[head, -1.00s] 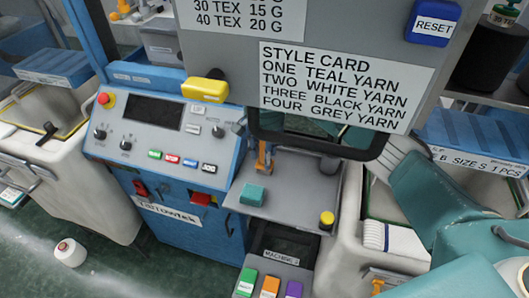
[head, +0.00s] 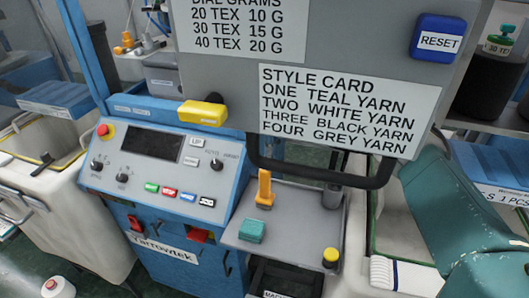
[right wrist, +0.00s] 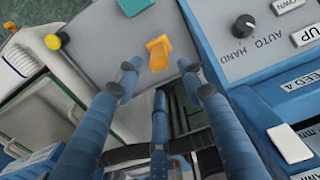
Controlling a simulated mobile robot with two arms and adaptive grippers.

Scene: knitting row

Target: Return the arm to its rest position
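My right arm's teal link (head: 440,210) stands at the right of the head view; its gripper is hidden there. The same orange piece (head: 264,188) stands on the grey shelf (head: 290,215) in the head view, behind a teal block (head: 251,230). My left gripper is in no view.
A blue control panel (head: 165,165) is left of the shelf. A grey sign board (head: 350,35) with a black handle (head: 330,177) overhangs it. A yellow knob (head: 330,257) sits at the shelf's front right. A white-walled bin is behind my right arm. A yarn cone (head: 58,288) is on the floor.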

